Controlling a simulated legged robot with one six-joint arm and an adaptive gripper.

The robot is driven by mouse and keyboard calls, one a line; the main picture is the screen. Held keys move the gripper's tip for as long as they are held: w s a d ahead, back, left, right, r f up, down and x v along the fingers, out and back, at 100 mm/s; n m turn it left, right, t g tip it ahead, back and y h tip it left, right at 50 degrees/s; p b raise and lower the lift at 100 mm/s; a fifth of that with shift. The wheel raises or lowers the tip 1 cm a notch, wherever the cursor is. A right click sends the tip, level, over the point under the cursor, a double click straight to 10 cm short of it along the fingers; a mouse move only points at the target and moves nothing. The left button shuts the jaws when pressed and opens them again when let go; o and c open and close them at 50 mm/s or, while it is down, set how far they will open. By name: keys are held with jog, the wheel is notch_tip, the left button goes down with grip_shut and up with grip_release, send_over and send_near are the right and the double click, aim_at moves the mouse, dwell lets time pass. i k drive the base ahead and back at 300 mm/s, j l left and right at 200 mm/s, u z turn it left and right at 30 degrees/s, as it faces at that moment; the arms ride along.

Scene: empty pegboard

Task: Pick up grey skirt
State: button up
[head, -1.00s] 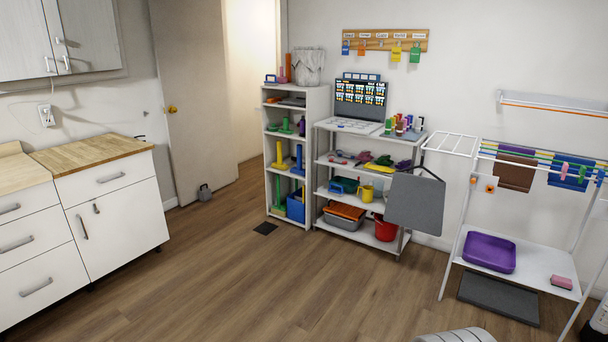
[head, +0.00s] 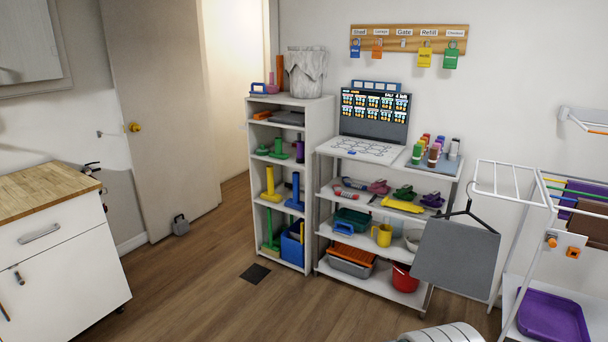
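The grey skirt (head: 455,256) hangs as a flat grey panel from a dark hanger (head: 468,214). It is at the left end of the white drying rack (head: 513,178), in front of the right side of the white shelf cart. It hangs slightly tilted. My gripper's fingers do not show in this view. A white rounded part at the bottom edge looks like part of my own arm.
The white shelf cart (head: 340,212) holds a yellow mug (head: 382,235) and a red bucket (head: 405,278). A purple tub (head: 550,318) sits on the rack's lower shelf. A cabinet (head: 60,255) stands at left. The wooden floor (head: 215,290) between is open.

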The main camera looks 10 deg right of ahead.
aim_at(459, 257)
jog(key=i, duration=0.95)
jog(key=i+z, duration=0.1)
jog(key=i, duration=0.8)
jog(key=i+j, duration=0.15)
jog(key=i, duration=0.8)
jog(key=i+j, duration=0.1)
jog(key=i, duration=0.85)
jog(key=i+z, duration=0.2)
jog(key=z, duration=4.05)
